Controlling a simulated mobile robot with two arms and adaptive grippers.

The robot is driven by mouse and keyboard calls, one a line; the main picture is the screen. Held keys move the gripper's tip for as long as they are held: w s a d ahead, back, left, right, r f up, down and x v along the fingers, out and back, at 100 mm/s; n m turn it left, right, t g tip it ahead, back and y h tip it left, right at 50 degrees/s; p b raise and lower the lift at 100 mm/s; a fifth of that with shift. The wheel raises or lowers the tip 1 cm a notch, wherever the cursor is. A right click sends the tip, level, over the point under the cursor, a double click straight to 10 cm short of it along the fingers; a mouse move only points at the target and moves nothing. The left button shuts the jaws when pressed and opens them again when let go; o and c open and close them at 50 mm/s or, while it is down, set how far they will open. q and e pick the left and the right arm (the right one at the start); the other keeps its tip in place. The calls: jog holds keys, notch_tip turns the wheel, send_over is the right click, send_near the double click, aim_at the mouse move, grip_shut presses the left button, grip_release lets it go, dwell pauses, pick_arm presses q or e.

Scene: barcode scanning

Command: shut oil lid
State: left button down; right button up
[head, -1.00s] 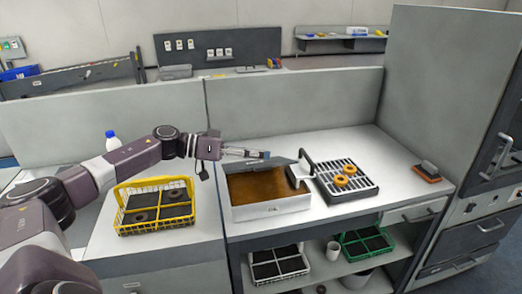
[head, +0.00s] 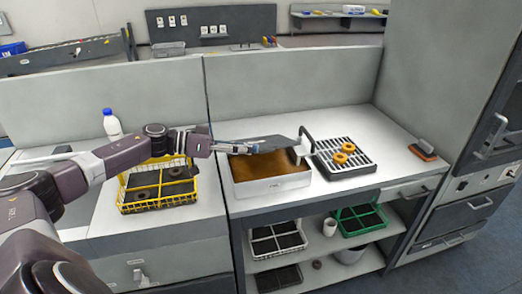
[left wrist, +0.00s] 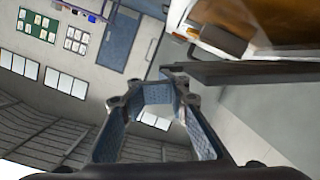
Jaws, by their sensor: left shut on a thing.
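The oil box (head: 270,190) is a white open-topped container with brown oil inside, on the middle of the worktop. Its dark grey lid (head: 275,141) slants over the back of the box, with much of the oil still showing in front. My left gripper (head: 245,148) reaches in from the left and is shut on the lid's edge, above the back left part of the box. In the left wrist view the lid (left wrist: 245,72) is a dark band at the fingertips (left wrist: 170,78), with brown oil beyond it. My right gripper is not in view.
A dark slotted rack (head: 343,158) with orange rings stands right of the box, and a black handle with a white block (head: 300,148) sits between them. A yellow basket (head: 158,207) is at the left. A brush (head: 424,150) lies at the right. Grey partitions stand behind.

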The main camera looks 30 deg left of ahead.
pick_arm(q)
jog(key=d+f+m, duration=0.1)
jog(key=f, duration=0.2)
jog(key=f+m+b, duration=0.1)
jog(key=f, duration=0.2)
jog(key=d+f+m+y+b, duration=0.1)
jog(key=f, duration=0.3)
jog(key=shift+w+d+f, duration=0.1)
jog(key=shift+w+d, duration=0.1)
jog(key=shift+d, duration=0.1)
jog(key=shift+f, duration=0.1)
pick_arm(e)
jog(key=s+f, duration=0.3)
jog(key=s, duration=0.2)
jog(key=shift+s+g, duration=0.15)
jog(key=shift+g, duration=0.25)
